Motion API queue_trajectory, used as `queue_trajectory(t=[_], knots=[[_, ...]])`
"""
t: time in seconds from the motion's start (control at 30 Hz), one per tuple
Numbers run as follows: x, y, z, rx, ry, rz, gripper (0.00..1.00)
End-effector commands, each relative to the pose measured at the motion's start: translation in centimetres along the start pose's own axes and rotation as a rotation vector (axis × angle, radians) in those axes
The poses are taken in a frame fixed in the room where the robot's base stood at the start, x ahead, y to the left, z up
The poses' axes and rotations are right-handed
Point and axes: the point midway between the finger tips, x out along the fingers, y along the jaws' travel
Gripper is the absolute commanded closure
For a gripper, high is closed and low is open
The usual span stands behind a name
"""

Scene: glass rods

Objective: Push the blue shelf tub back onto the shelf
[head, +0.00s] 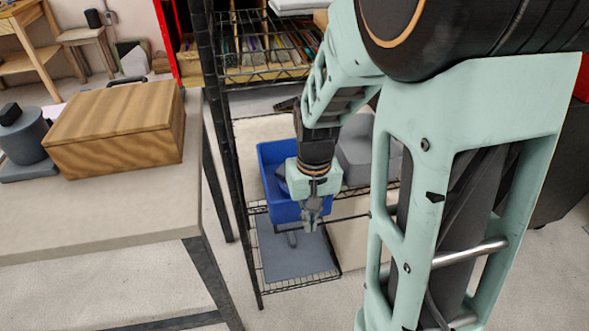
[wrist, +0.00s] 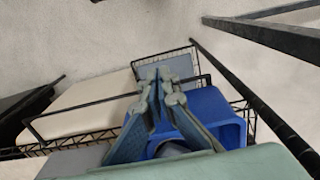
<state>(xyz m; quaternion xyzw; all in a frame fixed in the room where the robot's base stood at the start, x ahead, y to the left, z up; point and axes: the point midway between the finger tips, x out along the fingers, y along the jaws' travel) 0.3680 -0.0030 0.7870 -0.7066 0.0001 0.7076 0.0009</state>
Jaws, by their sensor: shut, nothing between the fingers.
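The blue shelf tub (head: 268,170) sits on the middle level of a black wire shelf rack (head: 236,150) in the head view. Its front end reaches the shelf's front edge and appears to stick out past it. My gripper (head: 312,222) is in front of the tub with fingers pointing down, shut and empty. It hides part of the tub's front and inside. In the wrist view the tub (wrist: 214,108) shows behind and beside my gripper (wrist: 160,76). I cannot tell whether the fingers touch the tub.
A grey bin (head: 356,158) stands right of the tub on the same shelf. A grey-blue mat (head: 290,258) lies on the level below. At left a table (head: 150,215) bears a wooden box (head: 118,130). A dark rack post stands close to the tub's left.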

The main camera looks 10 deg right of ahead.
Motion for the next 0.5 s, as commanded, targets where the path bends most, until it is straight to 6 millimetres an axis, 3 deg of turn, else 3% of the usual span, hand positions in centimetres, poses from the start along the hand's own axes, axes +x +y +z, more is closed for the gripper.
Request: queue_trajectory(t=[0.03, 0.17, 0.3, 0.5], knots=[[1.6, 0.0, 0.1, 0.000, -0.005, 0.001, 1.00], [4.2, 0.1, 0.1, -0.001, -0.004, 0.002, 1.00], [3.5, 0.0, -2.4, -0.001, 0.001, 0.001, 1.00], [3.4, 0.0, -3.8, -0.002, 0.001, 0.001, 1.00]])
